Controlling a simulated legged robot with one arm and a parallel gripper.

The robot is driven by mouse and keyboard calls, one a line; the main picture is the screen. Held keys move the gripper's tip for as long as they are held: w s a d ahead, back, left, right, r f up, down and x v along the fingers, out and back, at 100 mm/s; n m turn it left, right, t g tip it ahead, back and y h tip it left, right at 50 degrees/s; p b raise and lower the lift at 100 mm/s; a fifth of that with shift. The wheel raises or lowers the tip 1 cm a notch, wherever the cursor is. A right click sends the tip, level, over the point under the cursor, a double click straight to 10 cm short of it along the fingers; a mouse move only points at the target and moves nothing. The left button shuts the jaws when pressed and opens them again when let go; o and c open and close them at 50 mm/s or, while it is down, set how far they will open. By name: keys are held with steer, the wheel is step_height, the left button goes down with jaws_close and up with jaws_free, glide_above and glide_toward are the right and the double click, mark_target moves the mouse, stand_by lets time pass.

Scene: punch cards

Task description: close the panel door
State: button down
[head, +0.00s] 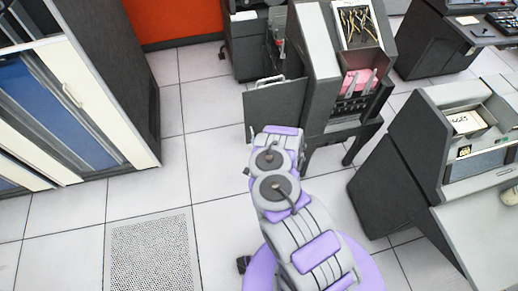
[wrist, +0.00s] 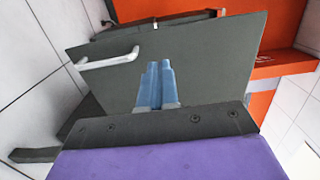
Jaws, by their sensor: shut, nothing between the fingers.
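The panel door (head: 274,104) is a dark grey flat panel standing open, swung out to the left of the grey punch card machine (head: 322,70). In the wrist view the door (wrist: 200,62) fills the middle, with its white handle (wrist: 106,59) at the upper left. My gripper's blue fingers (wrist: 156,86) are together and empty, and they overlap the door's face. I cannot tell whether they touch it. In the head view my arm reaches toward the door and its gripper is hidden behind the arm.
A cabinet with blue panels and white edges (head: 75,85) stands at the left. Another dark machine (head: 247,45) stands behind the door. A desk console (head: 455,140) is at the right. The tiled floor left of my arm is clear, with a perforated tile (head: 150,250).

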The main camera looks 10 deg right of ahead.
mark_target(248, 122)
steer(key=w+b, duration=0.1)
steer(key=w, duration=0.2)
steer(key=w+b, duration=0.1)
steer(key=w, duration=0.2)
steer(key=w+a+b, duration=0.1)
steer(key=w, duration=0.3)
steer(key=shift+w, duration=0.1)
steer(key=shift+w, duration=0.15)
